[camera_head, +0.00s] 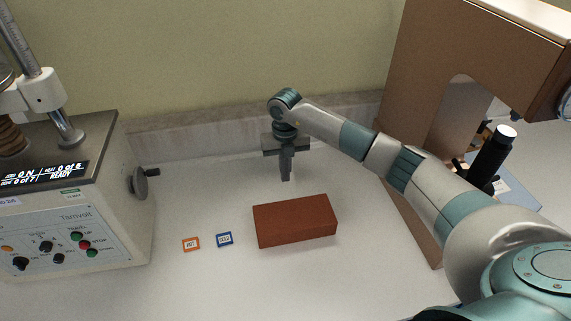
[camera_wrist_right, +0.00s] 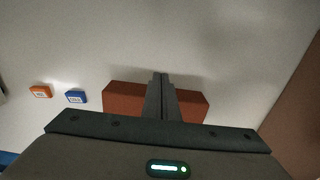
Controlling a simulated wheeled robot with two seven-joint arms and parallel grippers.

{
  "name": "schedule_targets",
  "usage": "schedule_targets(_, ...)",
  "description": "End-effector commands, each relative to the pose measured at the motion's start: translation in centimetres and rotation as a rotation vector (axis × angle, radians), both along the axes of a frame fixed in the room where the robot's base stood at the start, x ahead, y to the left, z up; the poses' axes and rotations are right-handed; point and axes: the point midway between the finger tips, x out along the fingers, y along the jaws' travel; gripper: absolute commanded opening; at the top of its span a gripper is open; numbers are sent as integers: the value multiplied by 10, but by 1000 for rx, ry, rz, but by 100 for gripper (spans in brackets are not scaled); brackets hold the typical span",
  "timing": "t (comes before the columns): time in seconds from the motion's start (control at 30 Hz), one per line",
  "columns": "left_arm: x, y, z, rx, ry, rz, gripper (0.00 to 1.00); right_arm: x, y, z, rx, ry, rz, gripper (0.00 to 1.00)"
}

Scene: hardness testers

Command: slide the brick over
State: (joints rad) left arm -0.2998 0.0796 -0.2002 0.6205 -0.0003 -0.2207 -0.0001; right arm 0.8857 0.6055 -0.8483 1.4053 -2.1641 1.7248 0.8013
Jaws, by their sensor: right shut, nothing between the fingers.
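A red-brown brick (camera_head: 295,222) lies flat on the white table, right of the middle of the free area. My right gripper (camera_head: 286,178) points down behind the brick, on its far side, with its fingers together and nothing between them. In the right wrist view the brick (camera_wrist_right: 125,97) shows on both sides of the closed fingers (camera_wrist_right: 161,78), which hide its middle. I cannot tell whether the fingertips touch the table. My left gripper is in neither view.
An orange-framed tag (camera_head: 191,244) and a blue-framed tag (camera_head: 224,239) lie left of the brick. A tester (camera_head: 75,215) with knobs and a display stands at the left. A brown housing (camera_head: 432,62) stands at the right. The table before the brick is clear.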

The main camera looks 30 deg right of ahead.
Motion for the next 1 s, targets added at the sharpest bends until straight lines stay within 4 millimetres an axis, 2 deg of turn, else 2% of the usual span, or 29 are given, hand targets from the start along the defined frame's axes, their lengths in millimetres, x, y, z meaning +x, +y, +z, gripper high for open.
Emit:
schedule_targets(0.03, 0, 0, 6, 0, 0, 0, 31, -1, 0, -6, 0, 3, -1, 0)
schedule_targets(0.37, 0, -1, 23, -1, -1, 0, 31, -1, 0, -55, 1, 3, -1, 0)
schedule_targets(0.7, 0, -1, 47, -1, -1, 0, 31, -31, 7, -55, 0, 1, 1, 0)
schedule_targets(1.0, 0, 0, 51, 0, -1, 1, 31, -39, 10, -57, 0, -1, -1, 0)
